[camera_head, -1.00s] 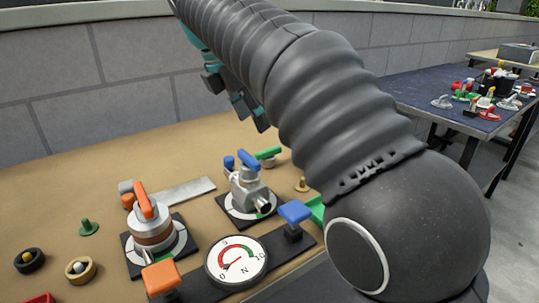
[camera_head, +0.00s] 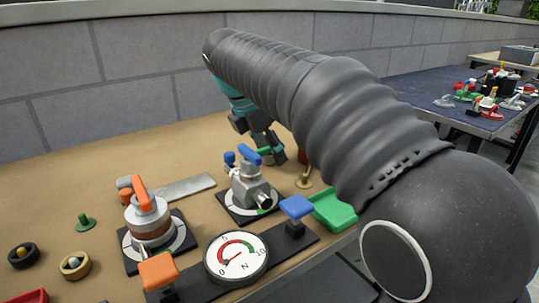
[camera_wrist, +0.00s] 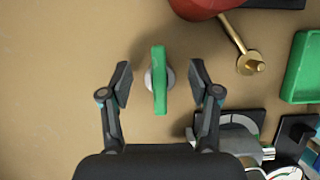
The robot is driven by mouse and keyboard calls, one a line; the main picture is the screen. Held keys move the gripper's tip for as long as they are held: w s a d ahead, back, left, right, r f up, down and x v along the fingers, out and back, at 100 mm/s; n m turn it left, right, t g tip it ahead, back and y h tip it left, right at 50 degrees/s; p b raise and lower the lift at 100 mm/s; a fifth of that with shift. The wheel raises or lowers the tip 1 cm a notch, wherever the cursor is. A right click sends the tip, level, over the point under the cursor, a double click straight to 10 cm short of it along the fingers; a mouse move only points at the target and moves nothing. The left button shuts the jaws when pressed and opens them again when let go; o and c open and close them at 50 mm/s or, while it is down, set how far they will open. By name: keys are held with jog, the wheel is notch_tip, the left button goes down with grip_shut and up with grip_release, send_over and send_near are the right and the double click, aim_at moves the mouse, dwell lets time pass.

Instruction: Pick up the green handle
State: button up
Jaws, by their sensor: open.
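The green handle (camera_wrist: 159,80) is a narrow upright bar on a round grey base, standing on the tan tabletop. In the wrist view it lies between the two open fingers of my gripper (camera_wrist: 160,82), with a gap on both sides. No finger appears to touch it. In the head view my gripper (camera_head: 262,145) is low over the table behind the blue-handled metal valve, and only a bit of green shows there. How far the fingertips are above the table is hard to tell.
A blue-handled valve (camera_head: 249,185) and an orange-handled valve (camera_head: 147,218) stand nearby. A brass part (camera_wrist: 249,62) and a red round object (camera_wrist: 200,6) are right of the handle. A green tray (camera_head: 335,211) sits at the right table edge. Left of the handle is bare tabletop.

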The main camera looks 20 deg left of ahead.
grip_shut()
jog(key=shift+r, duration=0.1)
